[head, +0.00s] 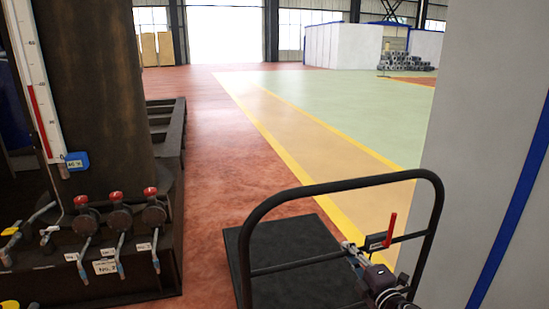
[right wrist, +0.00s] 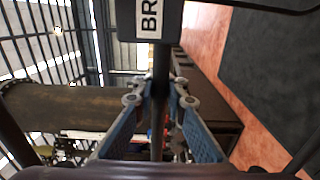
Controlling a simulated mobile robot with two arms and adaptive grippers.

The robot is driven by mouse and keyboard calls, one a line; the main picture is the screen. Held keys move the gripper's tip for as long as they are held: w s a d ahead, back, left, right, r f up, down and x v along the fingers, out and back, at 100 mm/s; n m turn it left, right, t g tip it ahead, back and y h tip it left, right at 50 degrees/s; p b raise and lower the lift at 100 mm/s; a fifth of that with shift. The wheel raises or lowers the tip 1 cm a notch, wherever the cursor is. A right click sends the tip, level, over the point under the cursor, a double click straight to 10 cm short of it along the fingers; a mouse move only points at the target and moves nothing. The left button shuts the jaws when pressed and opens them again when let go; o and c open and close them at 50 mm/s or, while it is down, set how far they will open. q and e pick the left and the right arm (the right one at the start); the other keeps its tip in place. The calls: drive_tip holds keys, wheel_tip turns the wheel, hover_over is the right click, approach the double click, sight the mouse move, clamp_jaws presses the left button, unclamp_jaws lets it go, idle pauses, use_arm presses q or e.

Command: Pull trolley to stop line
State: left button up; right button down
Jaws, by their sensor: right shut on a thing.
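The trolley has a dark flat deck (head: 290,255) and a black tubular handle frame (head: 300,193) with a crossbar. A red lever (head: 389,230) stands upright from a small dark box on the crossbar. My right gripper (head: 352,250) is at the crossbar, just left of that box. In the right wrist view its blue fingers (right wrist: 160,102) are shut on the crossbar (right wrist: 160,65), below a box with a partly cut-off label (right wrist: 149,18) reading "BR". My left gripper is out of view. I cannot make out a distinct stop line.
A dark machine with red-knobbed valves (head: 117,218) and a gauge (head: 38,95) stands at left. A pale wall (head: 480,150) with a blue stripe is close at right. Open red floor (head: 205,150) and a yellow-edged walkway (head: 310,130) lie ahead, with green floor (head: 350,105) beyond.

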drive_tip(key=c, duration=1.8)
unclamp_jaws()
drive_tip(key=shift+r, duration=0.25)
drive_tip(key=shift+f, duration=0.15)
